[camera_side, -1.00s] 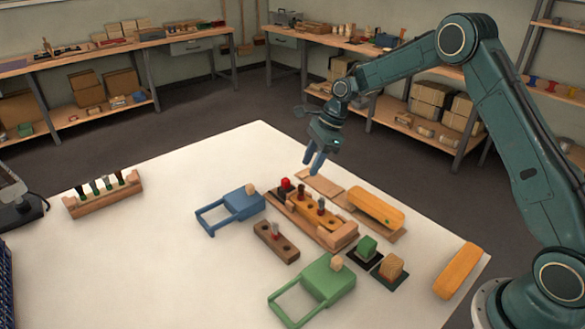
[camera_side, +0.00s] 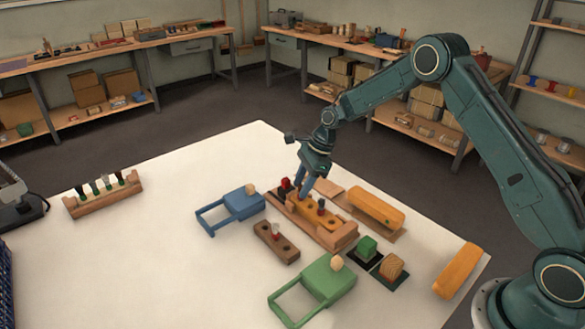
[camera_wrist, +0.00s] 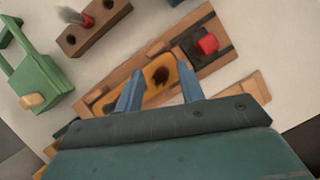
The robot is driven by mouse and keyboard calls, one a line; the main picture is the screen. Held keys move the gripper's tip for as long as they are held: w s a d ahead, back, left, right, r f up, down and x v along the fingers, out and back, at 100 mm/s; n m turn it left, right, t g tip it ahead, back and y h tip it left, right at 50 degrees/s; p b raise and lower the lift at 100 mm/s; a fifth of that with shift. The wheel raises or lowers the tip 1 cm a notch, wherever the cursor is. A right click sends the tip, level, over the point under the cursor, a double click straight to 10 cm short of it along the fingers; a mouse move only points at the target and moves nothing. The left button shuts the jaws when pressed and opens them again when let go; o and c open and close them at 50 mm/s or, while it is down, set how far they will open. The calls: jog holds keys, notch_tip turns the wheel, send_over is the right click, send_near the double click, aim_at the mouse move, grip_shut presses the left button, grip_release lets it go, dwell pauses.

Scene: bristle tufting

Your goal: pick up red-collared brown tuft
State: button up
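My gripper (camera_side: 303,194) points down over the orange block (camera_side: 325,221) on the wooden tray (camera_side: 345,238). In the wrist view its two blue fingers (camera_wrist: 162,88) are apart and empty. A dark brown tuft (camera_wrist: 160,76) shows just beyond and between the fingertips, in the orange block (camera_wrist: 142,97); its collar cannot be made out there. Another dark tuft (camera_side: 321,206) stands in the same block. A grey-bristled tuft with a red collar (camera_wrist: 88,20) stands in a brown holed block (camera_wrist: 100,32).
A blue clamp-like piece (camera_side: 240,203), a green one (camera_side: 322,283) and an orange block (camera_side: 375,207) lie around the tray. A rack of several tufts (camera_side: 104,195) stands at left.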

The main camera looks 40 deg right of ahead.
jog(key=shift+w+a+f, duration=0.1)
jog(key=shift+a+f, duration=0.1)
jog(key=shift+f, duration=0.3)
jog(key=shift+c, duration=0.2)
grip_shut()
